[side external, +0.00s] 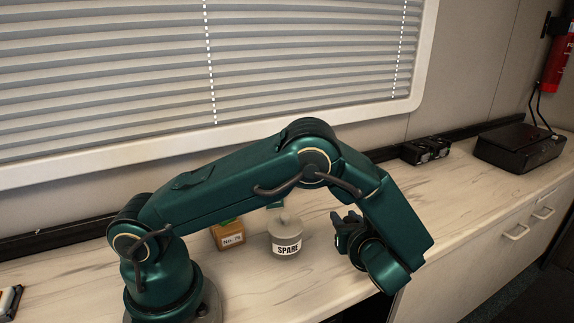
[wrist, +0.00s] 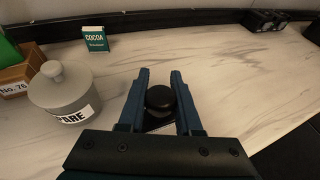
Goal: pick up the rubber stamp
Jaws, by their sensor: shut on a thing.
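The rubber stamp (wrist: 160,98) shows a round black knob above a dark base in the wrist view. It sits between the two blue fingers of my gripper (wrist: 160,75), which is shut on it. The fingers and palm cover part of its base. In the side external view my gripper (side external: 345,226) is low over the counter, right of the grey jar, and the stamp cannot be made out clearly there. I cannot tell whether the stamp touches the counter.
A grey lidded jar (wrist: 64,90) labelled SPARE stands left of my gripper. Beyond it are a wooden box (side external: 229,235) marked No. 76 and a green cocoa box (wrist: 95,39). A black case (side external: 519,147) stands far right. The pale counter (wrist: 225,75) ahead is clear.

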